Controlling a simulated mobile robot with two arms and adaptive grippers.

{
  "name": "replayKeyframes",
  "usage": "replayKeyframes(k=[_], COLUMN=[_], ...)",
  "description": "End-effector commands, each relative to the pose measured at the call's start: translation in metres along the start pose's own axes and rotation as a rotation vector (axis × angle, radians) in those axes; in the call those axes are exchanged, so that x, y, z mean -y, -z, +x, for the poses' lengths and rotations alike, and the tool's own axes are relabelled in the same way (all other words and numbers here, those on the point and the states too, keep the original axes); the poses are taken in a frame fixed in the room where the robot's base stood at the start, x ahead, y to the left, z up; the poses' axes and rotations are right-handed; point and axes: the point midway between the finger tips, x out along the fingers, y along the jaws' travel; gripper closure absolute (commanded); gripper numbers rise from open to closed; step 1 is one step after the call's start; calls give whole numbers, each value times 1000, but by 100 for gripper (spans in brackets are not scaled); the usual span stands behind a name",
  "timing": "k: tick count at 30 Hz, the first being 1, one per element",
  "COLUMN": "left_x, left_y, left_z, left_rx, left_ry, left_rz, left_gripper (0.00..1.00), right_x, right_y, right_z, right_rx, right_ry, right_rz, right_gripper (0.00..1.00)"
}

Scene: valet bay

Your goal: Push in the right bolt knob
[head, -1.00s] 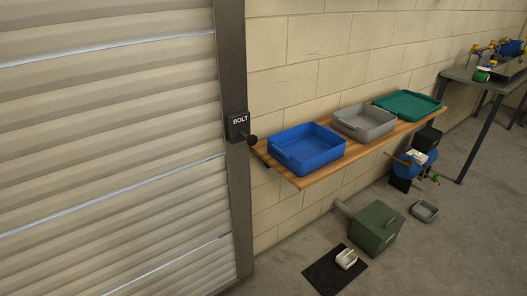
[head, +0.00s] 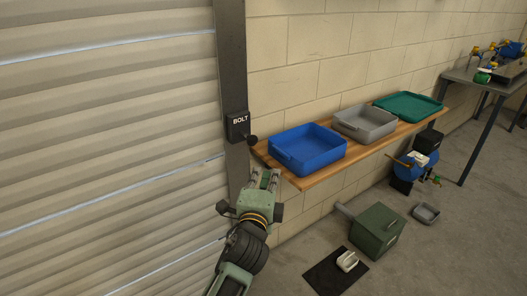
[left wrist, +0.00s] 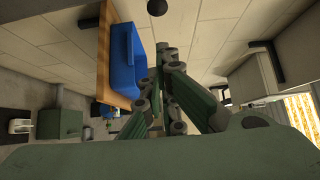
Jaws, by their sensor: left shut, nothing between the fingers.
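The right bolt is a black box marked BOLT (head: 238,125) on the dark door post. Its round black knob (head: 252,141) sticks out to the box's lower right. The knob also shows at the top of the left wrist view (left wrist: 157,7). My left gripper (head: 265,172) is shut and empty, a little below the knob in the head view, with its fingers pointing up towards it. A gap shows between fingertips and knob. My right gripper is in neither view.
A ribbed roller door (head: 110,150) fills the left. A wooden shelf (head: 310,182) to the right of the knob holds a blue tray (head: 308,150), a grey tray (head: 364,123) and a green tray (head: 408,107). A green box (head: 376,232) stands on the floor.

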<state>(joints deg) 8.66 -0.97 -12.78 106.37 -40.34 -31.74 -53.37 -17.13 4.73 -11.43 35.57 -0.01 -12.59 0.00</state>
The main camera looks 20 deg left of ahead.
Motion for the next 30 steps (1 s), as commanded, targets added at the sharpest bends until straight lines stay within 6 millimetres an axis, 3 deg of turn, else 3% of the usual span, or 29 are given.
replayKeyframes(k=[7,11,24,30], left_x=[0,0,-1,0], left_y=[0,0,0,-20], left_z=[2,15,101,121], left_rx=[-1,0,0,0], left_ry=[-1,-2,-3,-3], left_rz=[-2,-2,-3,-2], left_gripper=[100,100,100,100], right_x=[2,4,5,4], right_y=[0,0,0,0], right_z=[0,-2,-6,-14], right_rx=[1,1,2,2], right_ry=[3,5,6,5], right_rz=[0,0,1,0], right_gripper=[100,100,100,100])
